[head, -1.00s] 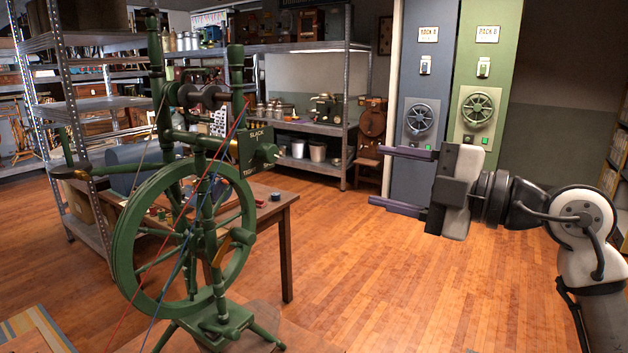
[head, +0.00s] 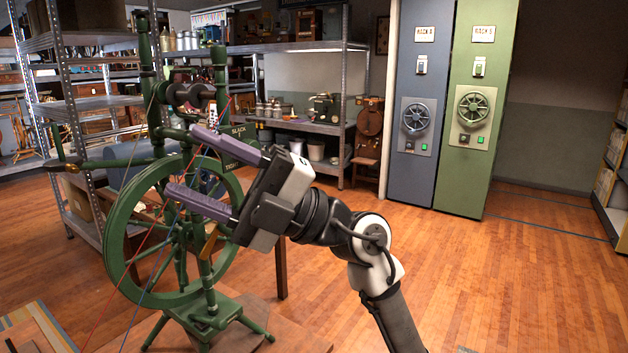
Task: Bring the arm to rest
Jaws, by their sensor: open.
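My gripper (head: 198,170) is in the middle left of the head view, at the end of my raised arm. Its two purple fingers are apart and point left, with nothing seen between them but the background. It overlaps the right side of a green spinning wheel (head: 113,228) in the picture and hides part of the wheel rim and the table behind. I cannot tell whether the fingers touch the spinning wheel. My arm comes up from the bottom, right of the picture's middle.
Red and blue threads hang at the wheel. A blue rack (head: 408,170) and a green rack (head: 465,185) stand at the back. Metal shelves (head: 300,47) line the back left. The wooden floor (head: 500,280) at right is clear.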

